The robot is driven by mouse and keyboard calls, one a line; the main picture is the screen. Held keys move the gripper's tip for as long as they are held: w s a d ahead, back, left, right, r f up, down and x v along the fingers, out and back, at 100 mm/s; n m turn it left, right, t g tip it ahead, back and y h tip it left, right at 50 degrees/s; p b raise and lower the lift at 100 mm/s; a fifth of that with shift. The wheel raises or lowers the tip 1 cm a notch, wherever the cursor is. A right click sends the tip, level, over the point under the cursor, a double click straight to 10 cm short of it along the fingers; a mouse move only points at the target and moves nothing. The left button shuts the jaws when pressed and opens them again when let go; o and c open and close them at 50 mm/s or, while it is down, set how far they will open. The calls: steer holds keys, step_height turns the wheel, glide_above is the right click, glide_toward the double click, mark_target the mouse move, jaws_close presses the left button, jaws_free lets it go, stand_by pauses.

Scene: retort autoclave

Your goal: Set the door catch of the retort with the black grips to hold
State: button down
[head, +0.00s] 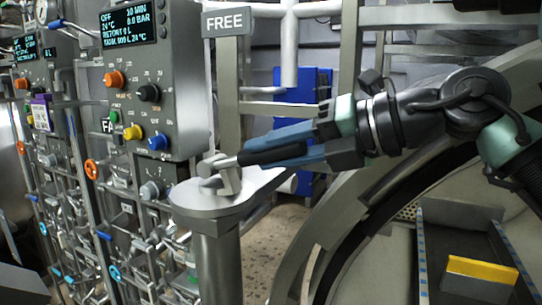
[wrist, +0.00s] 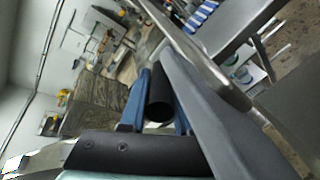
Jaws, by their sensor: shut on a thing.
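The door catch is a short metal lever (head: 226,178) with a black grip (head: 250,157). It is mounted on a grey plate (head: 190,198) on top of a post. A sign reading FREE (head: 225,22) stands above and behind it. My gripper (head: 262,153) reaches in from the right with its blue fingers shut around the black grip. In the wrist view, the round end of the black grip (wrist: 160,106) sits between the two blue fingers. The fingers cover part of the grip.
A control panel (head: 150,85) with knobs and a display stands left of the catch. The round retort opening (head: 375,215) is at the lower right, with a tray (head: 462,240) bearing a yellow bar (head: 482,268). A blue object (head: 302,92) is behind my gripper.

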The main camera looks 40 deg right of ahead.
steer(key=shift+f, duration=0.1)
steer(key=c, duration=0.7)
jaws_free()
steer(key=shift+o, duration=0.2)
steer(key=p+v, duration=0.2)
steer(key=v, duration=1.1)
